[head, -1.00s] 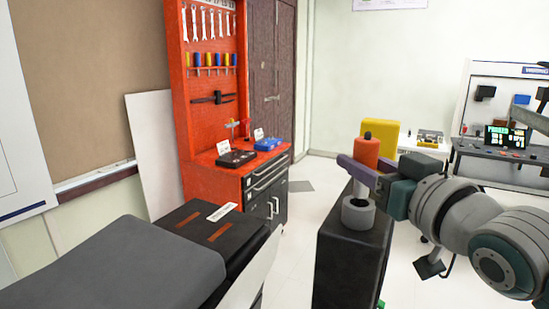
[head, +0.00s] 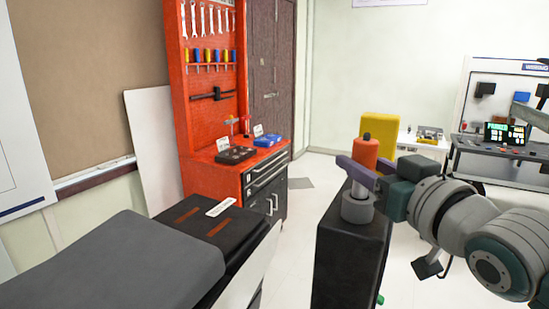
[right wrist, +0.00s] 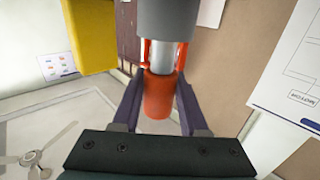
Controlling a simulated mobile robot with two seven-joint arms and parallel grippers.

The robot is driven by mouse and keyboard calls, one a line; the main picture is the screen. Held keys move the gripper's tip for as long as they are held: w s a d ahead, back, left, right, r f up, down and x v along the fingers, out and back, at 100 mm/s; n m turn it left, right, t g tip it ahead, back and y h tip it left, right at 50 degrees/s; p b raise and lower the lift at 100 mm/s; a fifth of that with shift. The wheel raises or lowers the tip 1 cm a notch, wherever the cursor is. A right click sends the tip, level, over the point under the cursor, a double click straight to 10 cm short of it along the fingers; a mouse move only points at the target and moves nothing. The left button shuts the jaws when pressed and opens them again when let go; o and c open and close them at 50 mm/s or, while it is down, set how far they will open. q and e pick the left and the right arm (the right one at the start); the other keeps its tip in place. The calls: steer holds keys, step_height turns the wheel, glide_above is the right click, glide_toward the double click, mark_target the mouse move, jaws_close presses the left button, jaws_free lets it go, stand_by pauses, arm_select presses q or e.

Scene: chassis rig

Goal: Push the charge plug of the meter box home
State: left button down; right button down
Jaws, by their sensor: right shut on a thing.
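The charge plug (head: 365,151) is an orange cylinder with a dark knob on top. My right gripper (head: 357,172) is shut on it, and its purple fingers sit on either side of the plug's orange body (right wrist: 160,98) in the right wrist view. A pale metal pin (right wrist: 160,62) runs from the plug to the grey round socket (head: 357,209), also in the wrist view (right wrist: 168,20). The pin's end is hidden at the socket, so its depth is unclear. The socket stands on top of the black meter box (head: 345,265). My left gripper is not in view.
A yellow block (head: 380,130) stands close behind the plug. A dark grey padded bench (head: 120,265) is at the lower left. A red tool cabinet (head: 210,110) and a right-hand workbench (head: 505,150) stand farther back. Floor shows between bench and box.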

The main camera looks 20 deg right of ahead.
steer(key=shift+f+b, duration=1.05)
steer(key=shift+f, duration=0.45)
steer(key=shift+c, duration=1.8)
jaws_free()
steer(key=s, duration=1)
steer(key=shift+a+b, duration=0.4)
steer(key=shift+r, duration=0.1)
steer(key=shift+w, duration=0.1)
